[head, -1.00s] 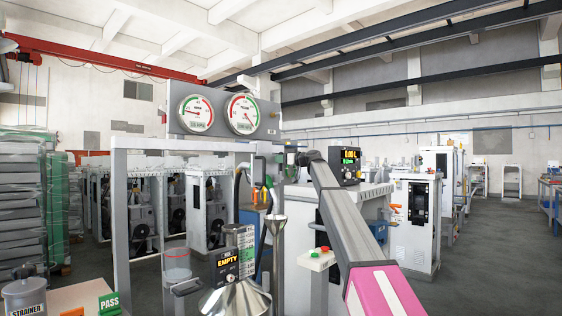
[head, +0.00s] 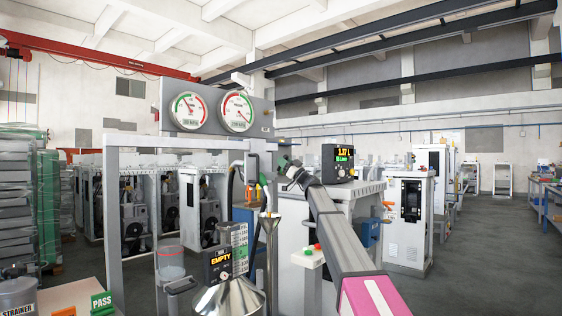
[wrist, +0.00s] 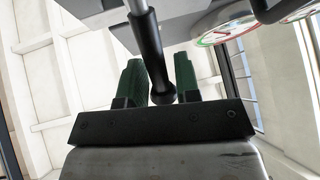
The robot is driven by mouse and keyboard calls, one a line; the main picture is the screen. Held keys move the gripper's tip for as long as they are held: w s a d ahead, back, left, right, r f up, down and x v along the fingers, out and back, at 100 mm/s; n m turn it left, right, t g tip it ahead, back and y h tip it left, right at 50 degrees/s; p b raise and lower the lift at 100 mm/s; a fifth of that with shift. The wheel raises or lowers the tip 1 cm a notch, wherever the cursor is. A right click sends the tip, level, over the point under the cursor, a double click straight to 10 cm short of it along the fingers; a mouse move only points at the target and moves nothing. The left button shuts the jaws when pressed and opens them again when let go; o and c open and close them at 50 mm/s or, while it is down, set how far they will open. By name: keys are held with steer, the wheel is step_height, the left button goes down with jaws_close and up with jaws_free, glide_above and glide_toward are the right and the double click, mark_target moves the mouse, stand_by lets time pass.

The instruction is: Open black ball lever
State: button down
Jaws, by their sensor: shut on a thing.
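The black lever (wrist: 148,45) shows in the wrist view as a dark grip on a pale metal rod. It comes down from the top edge and its rounded end lies between the two green fingers of my gripper (wrist: 161,78). My gripper is shut on it. In the head view my gripper (head: 285,164) is small, beside the frame under the gauges, and the lever cannot be made out there. A display (head: 344,162) behind my arm reads about 1.37 L.
Two round gauges (head: 189,111) sit on a panel atop a grey frame (head: 113,190). A box reading EMPTY (head: 219,264) stands above a metal funnel (head: 231,299). A button box (head: 309,257) is close left of my arm. Open floor lies at right.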

steer(key=shift+s+d+f+n+y, duration=0.25)
steer(key=shift+d+f+n+y, duration=0.15)
steer(key=shift+y, duration=0.4)
steer(key=c, duration=1.1)
jaws_free()
steer(key=v, duration=1.1)
steer(key=shift+d, duration=0.1)
